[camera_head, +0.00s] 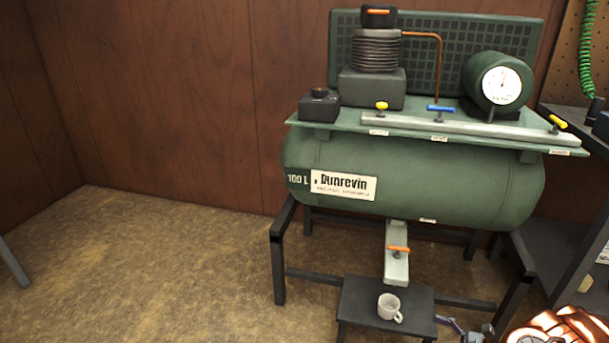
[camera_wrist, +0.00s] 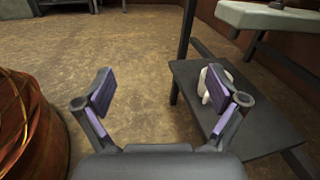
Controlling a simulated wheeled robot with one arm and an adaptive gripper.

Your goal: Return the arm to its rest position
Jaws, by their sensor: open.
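My gripper (camera_wrist: 165,108) is open and empty in the wrist view, its two purple-padded fingers spread apart over the floor. Its right finger overlaps part of a white mug (camera_wrist: 206,86) in that view. In the head view my gripper (camera_head: 466,332) shows only in part at the bottom edge, right of the low black stand (camera_head: 358,303). The white mug (camera_head: 389,307) stands upright on that stand, apart from my gripper. The stand (camera_wrist: 262,128) also shows at the right of the wrist view.
A green compressor tank (camera_head: 430,185) on a black frame (camera_head: 278,265) stands against the wooden wall. An orange-handled drain valve (camera_head: 398,249) hangs above the stand. A glossy brown ribbed object (camera_wrist: 28,125) is close at the left of the wrist view. Open floor (camera_head: 150,260) lies left.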

